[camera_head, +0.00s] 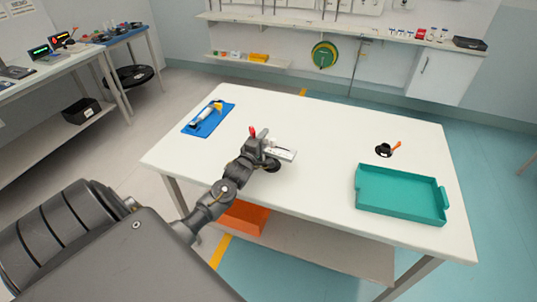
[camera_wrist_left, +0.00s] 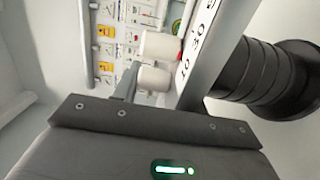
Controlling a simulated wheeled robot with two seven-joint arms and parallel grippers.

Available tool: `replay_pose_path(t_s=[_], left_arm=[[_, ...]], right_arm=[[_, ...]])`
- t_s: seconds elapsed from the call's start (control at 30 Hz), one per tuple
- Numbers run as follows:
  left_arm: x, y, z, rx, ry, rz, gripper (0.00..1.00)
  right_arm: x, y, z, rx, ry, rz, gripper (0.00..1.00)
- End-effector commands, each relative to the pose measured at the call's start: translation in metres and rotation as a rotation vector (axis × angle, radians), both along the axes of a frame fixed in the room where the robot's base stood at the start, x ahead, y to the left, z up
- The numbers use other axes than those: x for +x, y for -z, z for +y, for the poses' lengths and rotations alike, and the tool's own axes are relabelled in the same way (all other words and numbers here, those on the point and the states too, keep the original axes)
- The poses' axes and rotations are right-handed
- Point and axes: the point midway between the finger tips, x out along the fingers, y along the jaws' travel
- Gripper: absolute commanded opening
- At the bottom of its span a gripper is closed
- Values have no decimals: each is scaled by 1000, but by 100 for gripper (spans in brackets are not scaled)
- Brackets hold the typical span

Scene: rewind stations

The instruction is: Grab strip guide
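My left gripper (camera_head: 270,150) is over the middle of the white table, at the end of the arm from the left. A white piece, which I take as the strip guide (camera_head: 283,155), sticks out to the right of it, with a red part behind and a dark round part below. In the left wrist view, the strip guide (camera_wrist_left: 160,45) shows as white cylinders between the grey fingers, beside a plate with dark print and a black ribbed cylinder. The fingers appear shut on it; the exact contact is partly hidden. My right gripper is not in view.
An orange bin (camera_head: 245,217) is below. The table's back middle is clear.

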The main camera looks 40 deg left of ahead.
Motion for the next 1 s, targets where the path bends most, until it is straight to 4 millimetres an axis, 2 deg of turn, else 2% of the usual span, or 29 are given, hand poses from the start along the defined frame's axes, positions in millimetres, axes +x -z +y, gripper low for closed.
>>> replay_pose_path(t_s=[0.03,0.23,0.5,0.63,0.8,1.0], left_arm=[[0,0,0,0,0,1,35],[0,1,0,0,0,1,8],[0,-1,0,-1,-1,-1,8],[0,-9,1,-1,-1,-5,8],[-1,-35,0,1,-1,-8,8],[-40,-81,-13,3,2,-7,8]], right_arm=[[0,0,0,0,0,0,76],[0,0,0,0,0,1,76],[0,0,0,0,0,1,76],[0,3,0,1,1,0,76],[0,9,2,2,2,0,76],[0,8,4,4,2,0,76]])
